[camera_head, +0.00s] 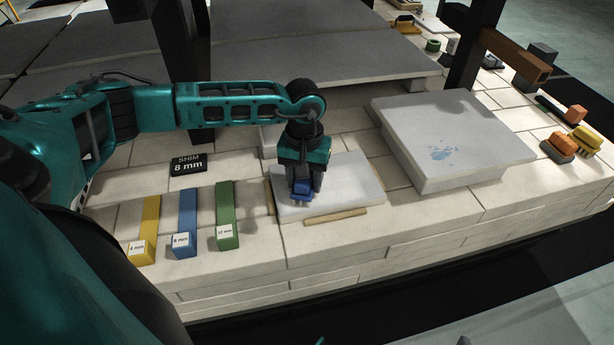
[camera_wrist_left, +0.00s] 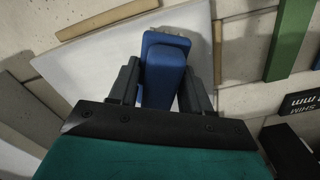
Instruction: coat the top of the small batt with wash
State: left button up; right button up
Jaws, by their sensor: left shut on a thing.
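The small batt (camera_head: 350,185) is a pale, flat slab on the brick deck, with thin wooden strips (camera_head: 335,216) showing at its edges. It also shows in the wrist view (camera_wrist_left: 95,75). My left gripper (camera_head: 303,188) is above the batt's left part, pointing down, shut on a blue tool (camera_head: 301,188). In the wrist view the blue tool (camera_wrist_left: 166,70) sits between both fingers (camera_wrist_left: 160,88), with a pale edge at its far side. The tool's underside is hidden, so I cannot tell whether it touches the batt. No blue coating shows on the visible batt surface.
Yellow (camera_head: 150,225), blue (camera_head: 187,220) and green (camera_head: 226,215) shim bars lie left of the batt, below a black "SHIM 8 mm" sign (camera_head: 188,164). A thick grey block (camera_head: 480,120) with blue marks stands right. Orange (camera_head: 558,148) and yellow (camera_head: 584,140) tools lie far right.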

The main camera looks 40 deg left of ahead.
pick_arm(q)
jog(key=shift+s+a+p, duration=0.25)
jog(key=shift+s+a, duration=0.6)
jog(key=shift+s, duration=0.15)
jog(key=shift+s+a+p, duration=0.25)
jog(key=shift+s+a, duration=0.55)
jog(key=shift+s, duration=0.2)
jog(key=shift+w+a, duration=0.1)
jog(key=shift+w+a+f+b, duration=0.1)
jog(key=shift+w+a+b, duration=1.2)
jog(key=shift+w+a, duration=0.55)
jog(key=shift+w+a+b, duration=0.4)
jog(key=shift+w+a, duration=0.1)
jog(key=shift+a, duration=0.35)
jog(key=shift+d, duration=0.1)
jog(key=shift+w+d+b, duration=0.4)
jog(key=shift+w+d, duration=0.45)
jog(key=shift+w, duration=0.2)
jog(key=shift+w+d+b, duration=0.35)
jog(key=shift+w+d, duration=0.5)
jog(key=shift+w, duration=0.15)
